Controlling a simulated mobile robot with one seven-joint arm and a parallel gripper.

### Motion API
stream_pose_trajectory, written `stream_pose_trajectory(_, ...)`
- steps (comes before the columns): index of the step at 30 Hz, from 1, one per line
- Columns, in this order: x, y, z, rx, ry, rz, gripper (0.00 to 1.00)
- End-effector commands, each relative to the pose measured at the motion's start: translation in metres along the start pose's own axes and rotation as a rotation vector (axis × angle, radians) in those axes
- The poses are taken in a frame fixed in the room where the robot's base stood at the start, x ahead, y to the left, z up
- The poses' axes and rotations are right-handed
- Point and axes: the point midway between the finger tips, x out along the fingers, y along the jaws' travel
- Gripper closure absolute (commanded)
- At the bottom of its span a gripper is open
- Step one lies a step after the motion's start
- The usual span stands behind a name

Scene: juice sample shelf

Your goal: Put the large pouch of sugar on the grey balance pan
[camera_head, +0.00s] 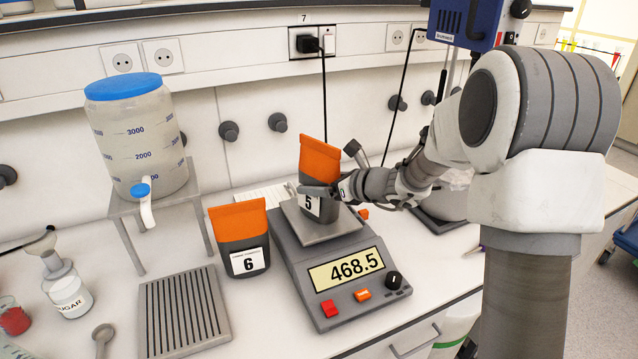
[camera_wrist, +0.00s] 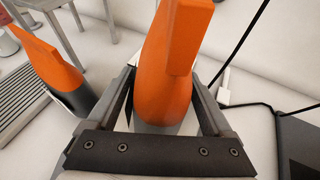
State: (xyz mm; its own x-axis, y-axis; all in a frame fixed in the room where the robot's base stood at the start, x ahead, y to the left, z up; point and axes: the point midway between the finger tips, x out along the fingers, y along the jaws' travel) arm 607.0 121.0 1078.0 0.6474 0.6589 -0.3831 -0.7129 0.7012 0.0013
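An orange-topped pouch numbered 5 (camera_head: 319,165) stands upright on the grey balance pan (camera_head: 335,228). The balance display (camera_head: 346,269) reads 468.5. My gripper (camera_head: 318,190) is at this pouch, around its middle. In the wrist view the pouch (camera_wrist: 168,75) is between my two fingers (camera_wrist: 163,85), close to both; I cannot tell whether they press on it. A second orange-topped pouch, numbered 6 (camera_head: 239,238), stands on the bench left of the balance and shows at the left of the wrist view (camera_wrist: 48,62). The small print on the labels is too small to read.
A ribbed grey tray (camera_head: 184,311) lies front left of the balance. A large blue-lidded container (camera_head: 138,135) stands on a metal stand (camera_head: 123,208). A jar marked SUGAR (camera_head: 68,291) and a spoon (camera_head: 103,335) are at the left. A black cable (camera_head: 324,100) hangs behind the balance.

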Motion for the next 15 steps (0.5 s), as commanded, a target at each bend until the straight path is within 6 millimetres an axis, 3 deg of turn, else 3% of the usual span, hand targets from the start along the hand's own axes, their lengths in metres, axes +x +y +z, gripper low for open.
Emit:
stream_pose_trajectory(12,-0.001,0.0,0.003,0.0,0.0,0.0,0.04)
stream_pose_trajectory(15,-0.012,-0.001,0.003,0.0,-0.001,-0.003,0.04)
